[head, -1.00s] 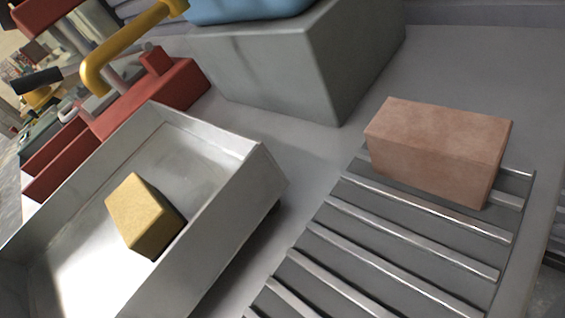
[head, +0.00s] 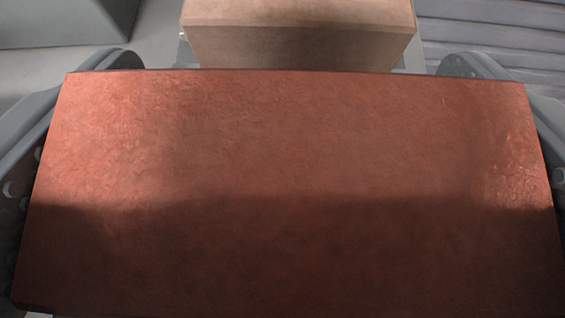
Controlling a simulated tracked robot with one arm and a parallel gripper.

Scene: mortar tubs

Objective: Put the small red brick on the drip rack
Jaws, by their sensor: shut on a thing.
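The red brick (head: 290,190) fills most of the head view, very close to the camera. My gripper (head: 288,80) is shut on it, with one grey finger along its left end and the other along its right end. The brick lies level across the picture, its lower half in shadow. Just beyond its far edge is a paler, pinkish-brown brick (head: 300,42). Whether the two bricks touch cannot be told. The drip rack is almost wholly hidden behind the held brick, and what lies under the held brick is hidden too.
A grey block (head: 60,22) stands at the far left. A grey slatted surface (head: 490,35) lies at the far right. A strip of plain grey surface (head: 155,50) shows left of the pale brick.

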